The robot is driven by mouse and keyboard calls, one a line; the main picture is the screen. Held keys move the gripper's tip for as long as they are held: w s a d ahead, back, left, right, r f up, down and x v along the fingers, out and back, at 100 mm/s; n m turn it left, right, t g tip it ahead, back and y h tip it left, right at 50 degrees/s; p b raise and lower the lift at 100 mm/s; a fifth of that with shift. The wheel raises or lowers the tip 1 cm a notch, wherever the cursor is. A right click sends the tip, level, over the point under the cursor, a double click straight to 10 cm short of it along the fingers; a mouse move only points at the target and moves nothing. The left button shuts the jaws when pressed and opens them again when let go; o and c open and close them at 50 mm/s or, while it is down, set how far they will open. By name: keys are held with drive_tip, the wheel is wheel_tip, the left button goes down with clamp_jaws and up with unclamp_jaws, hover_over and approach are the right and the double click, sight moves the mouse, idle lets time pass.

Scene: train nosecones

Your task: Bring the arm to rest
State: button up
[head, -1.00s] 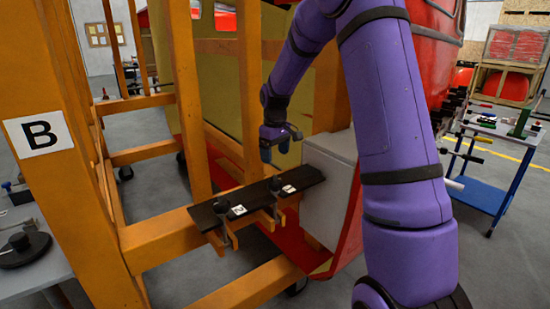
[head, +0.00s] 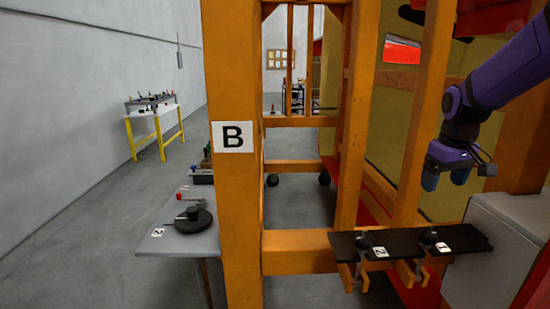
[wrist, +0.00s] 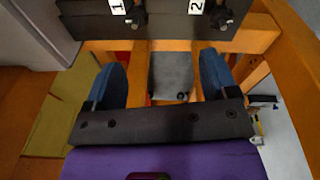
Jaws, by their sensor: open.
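My purple arm reaches in from the right in the head view. My gripper (head: 445,178) hangs over the black board with labels 1 and 2 (head: 398,242), apart from it, near the orange frame. In the wrist view my gripper (wrist: 165,85) shows two blue fingers spread wide with nothing between them. The black board (wrist: 166,22) lies at the top of that view, beyond the fingertips, with two dark knobs on it.
An orange post marked B (head: 232,200) stands in front of me. A grey table (head: 182,250) with a black disc is left of it. A grey box (head: 495,240) stands at right. A yellow-legged table (head: 153,125) is farther back. The floor at left is clear.

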drive_tip(key=s+a+r+t, duration=0.1)
drive_tip(key=s+a+r, duration=0.1)
drive_tip(key=s, duration=0.6)
drive_tip(key=s+a+r+m+t, duration=0.1)
drive_tip(key=s+a+r, duration=0.1)
drive_tip(key=s, duration=0.7)
drive_tip(key=s+a+r+m+t, duration=0.1)
drive_tip(key=s+a, duration=0.3)
drive_tip(key=s, duration=0.5)
drive_tip(key=shift+a+r+t, duration=0.3)
drive_tip(key=shift+a+r, duration=0.05)
drive_tip(key=shift+r, duration=0.4)
drive_tip(key=shift+w, duration=0.2)
